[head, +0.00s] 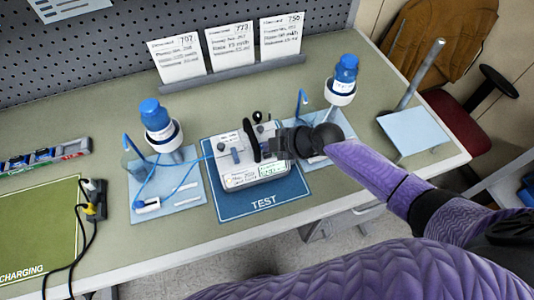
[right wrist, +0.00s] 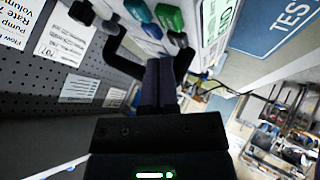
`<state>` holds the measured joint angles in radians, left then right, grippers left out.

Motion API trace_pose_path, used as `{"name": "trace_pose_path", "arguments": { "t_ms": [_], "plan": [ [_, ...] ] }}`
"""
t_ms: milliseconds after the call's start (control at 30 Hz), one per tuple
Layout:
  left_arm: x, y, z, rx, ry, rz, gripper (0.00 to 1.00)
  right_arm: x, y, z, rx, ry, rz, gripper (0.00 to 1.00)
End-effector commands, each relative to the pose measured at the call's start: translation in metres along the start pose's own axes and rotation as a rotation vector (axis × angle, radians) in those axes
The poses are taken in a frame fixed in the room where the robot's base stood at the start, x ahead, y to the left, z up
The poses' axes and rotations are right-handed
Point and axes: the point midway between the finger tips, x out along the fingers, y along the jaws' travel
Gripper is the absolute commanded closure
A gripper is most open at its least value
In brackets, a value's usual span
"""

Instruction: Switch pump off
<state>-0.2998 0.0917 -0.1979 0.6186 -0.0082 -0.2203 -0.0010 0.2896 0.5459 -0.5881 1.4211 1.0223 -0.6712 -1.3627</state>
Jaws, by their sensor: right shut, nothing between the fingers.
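The white infusion pump (head: 228,160) sits on the blue TEST mat (head: 245,208) in the head view, with a lit display on its front edge. In the right wrist view the pump (right wrist: 212,30) fills the top, with a green button (right wrist: 168,19) and a blue one (right wrist: 138,9) on its face. A black handle (right wrist: 125,58) stands off the pump. My right gripper (head: 268,145) is shut and empty at the pump's right side, its fingers close to the handle in the wrist view (right wrist: 160,72); I cannot tell whether they touch. My left gripper is not in view.
Blue-capped bottles on stands flank the pump, one at left (head: 157,118) and one at right (head: 343,78). Three cards (head: 230,50) stand behind. A green CHARGING mat (head: 40,235) with a plug and black cable (head: 95,205) lies at left. A metal post (head: 420,72) stands at right.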

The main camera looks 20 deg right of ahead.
Motion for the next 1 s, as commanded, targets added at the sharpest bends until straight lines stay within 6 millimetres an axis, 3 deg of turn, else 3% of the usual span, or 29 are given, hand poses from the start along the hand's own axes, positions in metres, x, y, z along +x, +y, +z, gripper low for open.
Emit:
{"name": "trace_pose_path", "arguments": {
  "t_ms": [1000],
  "plan": [
    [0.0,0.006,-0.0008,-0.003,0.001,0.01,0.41,-0.0001,0.0,0.0001,0.0,0.0,0.0,1.0]
  ]
}}
